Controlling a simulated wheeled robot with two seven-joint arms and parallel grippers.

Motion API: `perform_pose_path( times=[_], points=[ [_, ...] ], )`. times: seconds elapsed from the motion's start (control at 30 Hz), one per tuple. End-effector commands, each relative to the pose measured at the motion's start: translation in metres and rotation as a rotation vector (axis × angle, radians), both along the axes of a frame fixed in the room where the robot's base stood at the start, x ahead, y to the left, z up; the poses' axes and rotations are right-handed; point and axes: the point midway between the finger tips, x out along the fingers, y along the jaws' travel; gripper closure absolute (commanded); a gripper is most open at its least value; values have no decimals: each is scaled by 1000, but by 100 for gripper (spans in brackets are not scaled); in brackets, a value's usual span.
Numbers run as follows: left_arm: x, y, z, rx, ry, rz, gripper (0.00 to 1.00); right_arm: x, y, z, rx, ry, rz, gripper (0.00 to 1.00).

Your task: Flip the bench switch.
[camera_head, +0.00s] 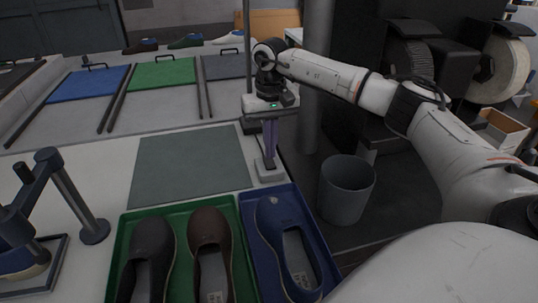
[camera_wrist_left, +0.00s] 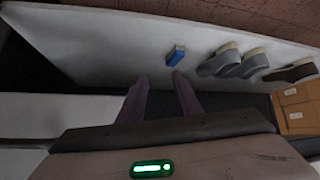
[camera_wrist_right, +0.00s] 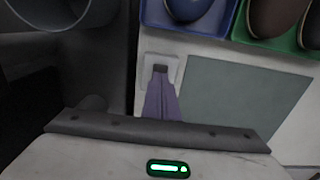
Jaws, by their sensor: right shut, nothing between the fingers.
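A grey-green mat (camera_head: 190,163) lies left of the switch. A blue tray (camera_head: 247,215) with a blue shoe and a green tray (camera_head: 122,232) with dark shoes stand in front. A grey bin (camera_head: 345,190) stands right of the bench.

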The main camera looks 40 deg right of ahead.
Motion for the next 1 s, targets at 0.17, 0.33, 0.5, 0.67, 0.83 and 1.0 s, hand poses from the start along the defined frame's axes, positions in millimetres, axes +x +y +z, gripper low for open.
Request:
perform_pose_path(
  times=[0.17, 0.33, 0.5, 0.67, 0.83, 1.0],
  points=[
    [0, 0, 17, 0, 0, 0, 69, 0, 0, 19, 0, -1, 0, 100],
    [0, 0, 18, 0, -1, 0, 69, 0, 0, 29, 0, -1, 0, 100],
    [0, 0, 18, 0, 0, 0, 69, 0, 0, 41, 0, -1, 0, 100],
    [0, 0, 18, 0, 0, 0, 69, 0, 0, 42, 0, 0, 0, 100],
    [-1, 0, 18, 0, 1, 0, 69, 0, 0, 42, 0, -1, 0, 100],
    [-1, 0, 18, 0, 2, 0, 69, 0, 0, 42, 0, -1, 0, 100]
  ],
)
